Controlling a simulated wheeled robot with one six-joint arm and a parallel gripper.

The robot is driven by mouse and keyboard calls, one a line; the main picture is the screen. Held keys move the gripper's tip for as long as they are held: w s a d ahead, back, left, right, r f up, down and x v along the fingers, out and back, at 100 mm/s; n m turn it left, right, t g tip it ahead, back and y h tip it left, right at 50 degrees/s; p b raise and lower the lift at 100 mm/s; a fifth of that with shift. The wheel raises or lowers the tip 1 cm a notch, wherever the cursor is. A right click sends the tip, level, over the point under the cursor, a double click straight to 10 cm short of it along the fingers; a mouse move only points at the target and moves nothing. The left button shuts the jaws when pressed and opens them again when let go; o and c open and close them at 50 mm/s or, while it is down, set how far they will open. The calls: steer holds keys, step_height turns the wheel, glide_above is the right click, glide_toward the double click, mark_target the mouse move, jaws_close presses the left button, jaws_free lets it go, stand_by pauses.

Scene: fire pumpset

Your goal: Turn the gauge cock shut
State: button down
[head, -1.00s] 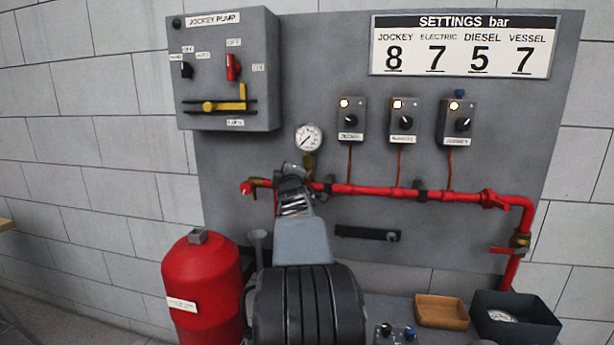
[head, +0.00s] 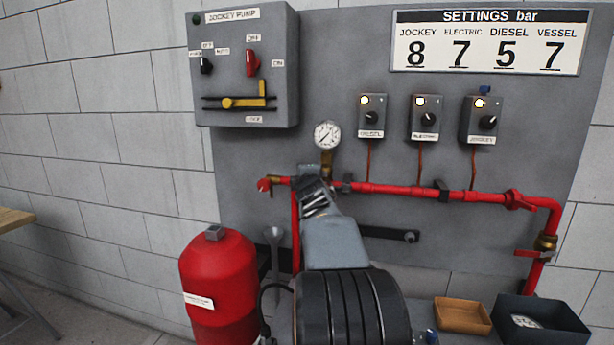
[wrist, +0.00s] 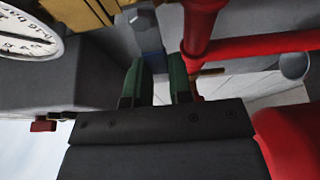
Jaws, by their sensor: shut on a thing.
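The round white pressure gauge (head: 327,135) stands above the red pipe on a brass stem, the gauge cock (head: 327,164). Part of the gauge dial (wrist: 25,36) and brass body (wrist: 78,12) show at the upper left in the wrist view. My gripper (head: 309,176) is at the red pipe just below the gauge and hides the cock's lower part. In the wrist view its two green fingers (wrist: 158,84) stand a small gap apart, closed on a grey-blue piece (wrist: 148,38) that looks like the cock's handle. The gripped part is mostly hidden.
The red pipe (head: 400,190) runs right along the panel close to my gripper. A red vessel (head: 218,275) stands at lower left. Pressure switches (head: 372,118), a jockey pump box (head: 245,65), a brown tray (head: 462,315) and a dark bin (head: 560,322) are around.

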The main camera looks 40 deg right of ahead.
steer(key=shift+f, duration=0.1)
steer(key=c, duration=1)
jaws_free()
steer(key=v, duration=1.3)
steer(key=shift+s+a+p, duration=0.2)
steer(key=shift+s+p, duration=0.1)
steer(key=shift+s, duration=0.05)
steer(key=shift+a, duration=0.1)
